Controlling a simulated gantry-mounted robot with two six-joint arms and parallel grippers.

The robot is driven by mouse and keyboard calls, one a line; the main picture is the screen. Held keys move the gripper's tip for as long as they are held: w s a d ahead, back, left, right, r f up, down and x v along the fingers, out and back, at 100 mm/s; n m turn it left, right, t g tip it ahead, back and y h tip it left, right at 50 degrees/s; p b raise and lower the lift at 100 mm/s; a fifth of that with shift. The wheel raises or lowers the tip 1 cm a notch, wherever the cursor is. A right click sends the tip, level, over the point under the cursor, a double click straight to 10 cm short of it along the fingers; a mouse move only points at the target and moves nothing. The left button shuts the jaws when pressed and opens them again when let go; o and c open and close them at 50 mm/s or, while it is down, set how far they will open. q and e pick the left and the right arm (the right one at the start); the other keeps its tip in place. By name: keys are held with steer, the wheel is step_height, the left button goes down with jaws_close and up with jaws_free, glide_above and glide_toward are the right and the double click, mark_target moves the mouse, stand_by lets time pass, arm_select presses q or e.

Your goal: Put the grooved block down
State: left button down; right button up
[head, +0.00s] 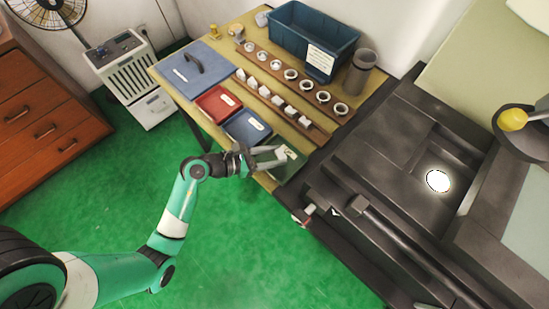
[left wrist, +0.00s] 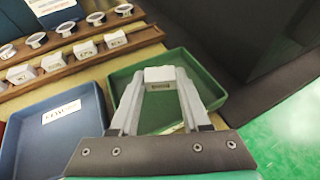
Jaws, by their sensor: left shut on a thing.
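My left gripper (head: 282,153) is shut on a small pale grooved block, with its arm reaching in from the left. In the left wrist view the block (left wrist: 160,77) sits between the tips of the left gripper (left wrist: 161,84), a dark label on its near face. The block is over the green tray (left wrist: 205,78); I cannot tell whether it touches the tray floor. In the head view the green tray (head: 291,168) is at the table's front right corner, partly hidden by the gripper. My right gripper is not in view.
A blue tray (head: 246,128) and a red tray (head: 217,105) lie left of the green one. Behind are a rack of labelled blocks (head: 264,93) and a rack of rings (head: 290,74). A blue bin (head: 313,40) stands at the back. A dark machine (head: 400,150) borders the right.

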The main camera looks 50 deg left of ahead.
arm_select(q)
step_height(320, 180, down, 2)
steer(key=shift+s+r, duration=0.1)
steer(key=shift+r, duration=0.05)
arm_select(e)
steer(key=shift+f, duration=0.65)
arm_select(q)
steer(key=shift+c, duration=1.8)
jaws_free()
steer(key=shift+f, duration=0.2)
